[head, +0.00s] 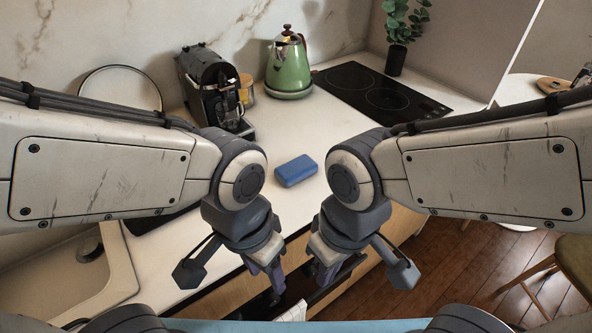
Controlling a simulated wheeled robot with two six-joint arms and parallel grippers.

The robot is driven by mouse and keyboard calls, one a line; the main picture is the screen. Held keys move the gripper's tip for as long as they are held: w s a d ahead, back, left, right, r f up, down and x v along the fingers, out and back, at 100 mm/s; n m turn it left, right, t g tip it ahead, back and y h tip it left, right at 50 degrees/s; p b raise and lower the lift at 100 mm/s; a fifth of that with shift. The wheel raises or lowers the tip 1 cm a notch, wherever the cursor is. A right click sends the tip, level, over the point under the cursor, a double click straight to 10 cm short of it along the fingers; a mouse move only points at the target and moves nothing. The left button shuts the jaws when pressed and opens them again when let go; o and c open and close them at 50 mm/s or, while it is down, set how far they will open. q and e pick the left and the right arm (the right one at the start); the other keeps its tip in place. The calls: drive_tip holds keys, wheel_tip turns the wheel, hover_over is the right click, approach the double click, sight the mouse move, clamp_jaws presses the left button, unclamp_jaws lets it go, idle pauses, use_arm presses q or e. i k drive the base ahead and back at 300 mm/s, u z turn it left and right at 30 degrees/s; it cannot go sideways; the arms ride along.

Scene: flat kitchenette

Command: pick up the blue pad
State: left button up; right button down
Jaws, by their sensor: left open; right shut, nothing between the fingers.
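The blue pad (296,171) is a small rounded block lying flat on the white countertop, in the middle of the head view between my two arms. My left gripper (272,288) points down in front of the counter edge, below and left of the pad, apart from it; it is open and empty. My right gripper (325,273) points down on the other side, below and right of the pad; it is shut with nothing in it. The fingertips of both are small and partly hidden by the wrists. Neither gripper touches the pad.
A green kettle (288,66), a coffee machine (213,88) and a black cooktop (382,92) stand behind the pad. A potted plant (397,58) is at the back right. A sink (112,262) is at the left. The counter around the pad is clear.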

sight(290, 173)
drive_tip(key=u, duration=0.1)
drive_tip(key=k, duration=0.85)
drive_tip(key=z, duration=0.8)
drive_tip(key=i, duration=1.3)
drive_tip(key=u, duration=0.75)
